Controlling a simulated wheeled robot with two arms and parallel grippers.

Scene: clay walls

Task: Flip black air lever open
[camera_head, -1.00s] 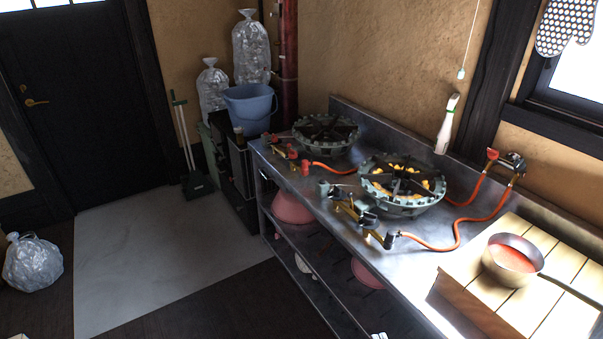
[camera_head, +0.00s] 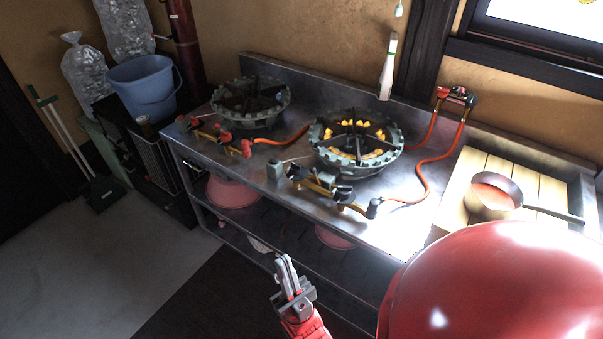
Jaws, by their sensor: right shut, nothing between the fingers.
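Two ring gas burners stand on the steel counter, each with small valves and levers at its front. The right burner (camera_head: 318,152) shows yellow-orange flame inside. At its front is a brass valve pipe (camera_head: 318,187) with a dark lever-like part (camera_head: 344,194) on it. The left burner (camera_head: 215,106) shows no flame and has red valve handles (camera_head: 246,148). Which small dark part is the air lever, and its position, I cannot tell at this size. My right gripper (camera_head: 287,265) is shut and empty, in front of the counter and below the valves, apart from them.
The steel counter (camera_head: 400,225) has a front edge and lower shelves with pink bowls (camera_head: 232,192). Orange hoses (camera_head: 425,180) run across its top. A pan (camera_head: 493,194) rests on a wooden board (camera_head: 548,190) at right. A blue bucket (camera_head: 145,88) stands at left.

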